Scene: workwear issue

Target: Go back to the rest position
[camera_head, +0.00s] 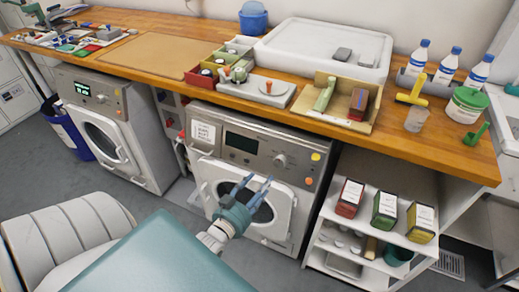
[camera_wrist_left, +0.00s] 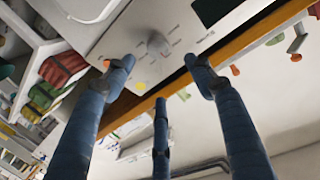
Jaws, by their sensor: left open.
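My left gripper (camera_head: 255,188) is in the lower middle of the head view, in front of the right washing machine (camera_head: 262,150). Its blue fingers are spread open with nothing between them. In the left wrist view the fingers (camera_wrist_left: 160,90) also stand apart and empty, with the machine's control panel (camera_wrist_left: 150,45) beyond them. The machine's round door shows partly behind the gripper. My right gripper is not visible in either view.
A wooden counter (camera_head: 400,143) runs above the machines and holds trays, bottles and a white sink (camera_head: 290,50). Shelves (camera_head: 365,225) with several boxes stand at right. A teal-topped seat or bench (camera_head: 150,260) fills the lower left. Grey floor shows between.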

